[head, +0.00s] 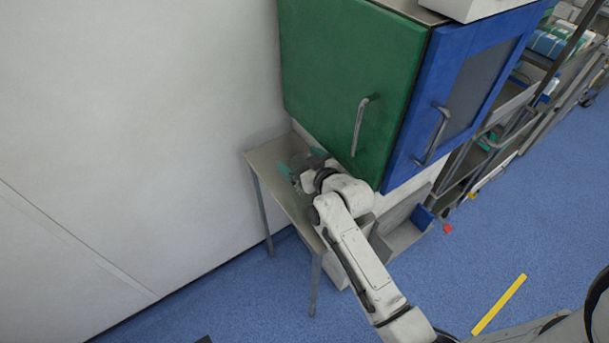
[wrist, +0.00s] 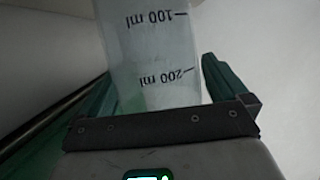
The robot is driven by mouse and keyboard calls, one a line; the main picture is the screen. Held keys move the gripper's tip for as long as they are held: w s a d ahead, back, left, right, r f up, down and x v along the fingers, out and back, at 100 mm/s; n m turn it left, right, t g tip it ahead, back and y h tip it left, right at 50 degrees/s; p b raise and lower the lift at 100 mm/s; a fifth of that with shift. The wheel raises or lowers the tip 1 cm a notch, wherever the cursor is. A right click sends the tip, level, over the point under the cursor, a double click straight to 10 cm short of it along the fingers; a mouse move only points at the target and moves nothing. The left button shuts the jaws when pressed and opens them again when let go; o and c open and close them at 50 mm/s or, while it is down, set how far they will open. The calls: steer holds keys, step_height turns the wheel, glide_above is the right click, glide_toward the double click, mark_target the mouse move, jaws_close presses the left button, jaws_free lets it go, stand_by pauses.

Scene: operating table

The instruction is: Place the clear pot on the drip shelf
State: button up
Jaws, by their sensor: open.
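The clear pot (wrist: 155,50) fills the middle of the wrist view, with 100 ml and 200 ml marks that read upside down. It stands between the two green fingers of my gripper (wrist: 160,85). The jaws are open, and a gap shows beside the right finger. In the head view my gripper (head: 301,170) is over a small metal table (head: 265,157) by the wall. The pot is hard to make out there, being small and partly hidden by my wrist. I cannot tell whether this table is the drip shelf.
A green cabinet door (head: 345,75) and a blue cabinet door (head: 470,90) are close right of my gripper, with protruding handles. A grey open bin (head: 405,232) sits below them. The white wall (head: 130,120) bounds the left. The blue floor is open at lower right.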

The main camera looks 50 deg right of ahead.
steer(key=shift+c, duration=0.5)
steer(key=c, duration=1)
steer(key=shift+r, duration=0.15)
